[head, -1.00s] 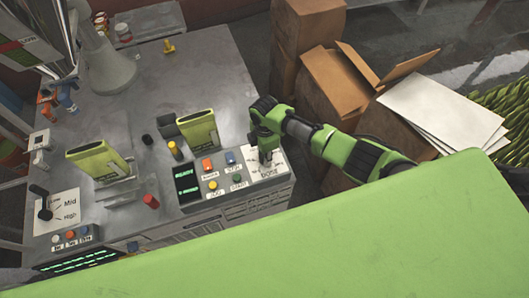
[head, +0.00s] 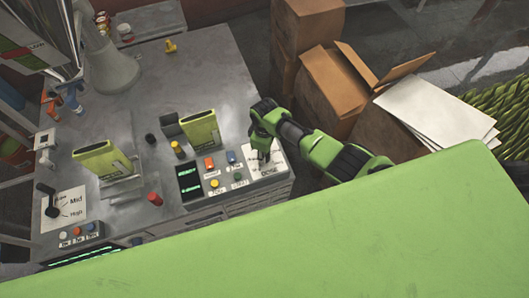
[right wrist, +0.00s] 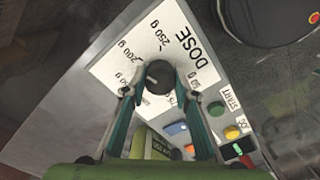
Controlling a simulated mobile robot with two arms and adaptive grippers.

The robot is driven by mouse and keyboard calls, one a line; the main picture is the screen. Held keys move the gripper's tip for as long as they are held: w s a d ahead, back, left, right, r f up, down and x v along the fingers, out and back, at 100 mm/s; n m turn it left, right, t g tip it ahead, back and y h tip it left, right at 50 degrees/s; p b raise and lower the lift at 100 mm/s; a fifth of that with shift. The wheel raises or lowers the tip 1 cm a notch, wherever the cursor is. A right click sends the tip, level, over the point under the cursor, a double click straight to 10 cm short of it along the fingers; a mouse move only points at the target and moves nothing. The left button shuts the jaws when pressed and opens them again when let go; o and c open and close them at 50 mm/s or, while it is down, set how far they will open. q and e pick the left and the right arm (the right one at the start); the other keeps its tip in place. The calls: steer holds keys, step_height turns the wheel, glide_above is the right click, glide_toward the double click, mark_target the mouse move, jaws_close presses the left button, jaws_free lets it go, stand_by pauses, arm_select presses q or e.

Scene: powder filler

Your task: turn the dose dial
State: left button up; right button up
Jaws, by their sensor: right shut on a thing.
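The dose dial (right wrist: 160,75) is a dark round knob on a white label plate (right wrist: 140,45) marked DOSE with gram values, seen in the right wrist view. My right gripper (right wrist: 160,92) is shut on the dial, with one fingertip on each side of it. In the head view my right gripper (head: 262,138) reaches down to the dose plate (head: 277,166) at the right end of the control panel, and mostly hides the knob. Part of the lettering is covered by the fingers. My left gripper is not in view.
Beside the plate are a red button (head: 209,162), a blue button (head: 231,157) and a green display (head: 189,180). Yellow-green pouches (head: 202,130) stand behind. A Mid/High lever (head: 51,206) is at the left. Cardboard boxes (head: 330,80) stand at the right.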

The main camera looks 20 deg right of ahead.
steer(key=shift+d+m, duration=0.1)
steer(key=shift+m, duration=0.3)
steer(key=o, duration=1.1)
steer(key=shift+r, duration=0.15)
step_height(320, 180, up, 12)
steer(key=shift+f, duration=0.1)
stand_by(0.3)
